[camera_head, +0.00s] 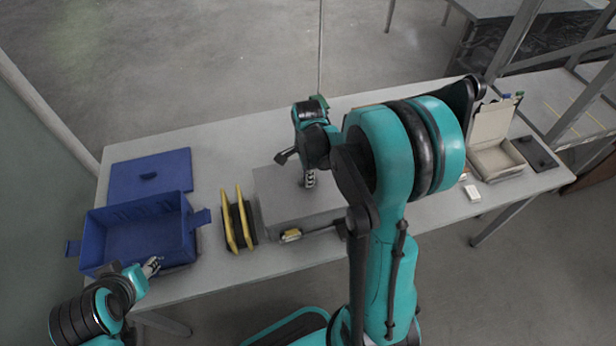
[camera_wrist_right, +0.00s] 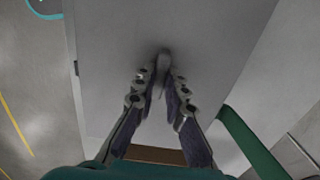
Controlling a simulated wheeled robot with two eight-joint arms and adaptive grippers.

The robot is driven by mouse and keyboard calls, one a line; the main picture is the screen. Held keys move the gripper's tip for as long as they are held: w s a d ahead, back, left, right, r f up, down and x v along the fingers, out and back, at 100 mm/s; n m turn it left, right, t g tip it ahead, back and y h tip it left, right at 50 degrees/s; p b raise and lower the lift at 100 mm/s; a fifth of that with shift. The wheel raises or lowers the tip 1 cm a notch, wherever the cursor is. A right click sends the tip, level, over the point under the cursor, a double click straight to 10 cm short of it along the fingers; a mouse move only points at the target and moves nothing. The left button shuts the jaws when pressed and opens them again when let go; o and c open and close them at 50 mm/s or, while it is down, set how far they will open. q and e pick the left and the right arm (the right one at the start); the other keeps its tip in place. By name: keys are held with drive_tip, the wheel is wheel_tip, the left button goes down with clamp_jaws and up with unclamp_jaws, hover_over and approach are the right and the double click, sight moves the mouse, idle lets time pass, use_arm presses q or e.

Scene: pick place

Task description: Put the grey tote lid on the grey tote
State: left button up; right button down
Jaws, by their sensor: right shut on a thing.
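The grey tote lid (camera_head: 273,190) is a flat grey panel in the middle of the table, partly hidden by my right arm. In the right wrist view the lid (camera_wrist_right: 110,45) fills much of the picture. My right gripper (camera_head: 309,182) points down and is shut on the lid's small handle (camera_wrist_right: 163,62). The grey tote (camera_head: 290,222) appears as a grey block directly below the lid. I cannot tell whether the lid touches its rim. My left gripper (camera_head: 152,266) is at the front of the blue tote; its jaw state is unclear.
An open, empty blue tote (camera_head: 135,235) stands at the left, with a blue lid (camera_head: 150,175) flat behind it. Two yellow-edged dark items (camera_head: 238,220) stand between the totes. A beige open box (camera_head: 492,160) and a dark flat piece (camera_head: 534,152) are at the right.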

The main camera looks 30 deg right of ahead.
idle(0.3)
drive_tip(key=c, duration=1.5)
unclamp_jaws()
drive_tip(key=shift+c, duration=0.2)
drive_tip(key=shift+r+p, duration=3.1)
drive_tip(key=shift+r, duration=0.95)
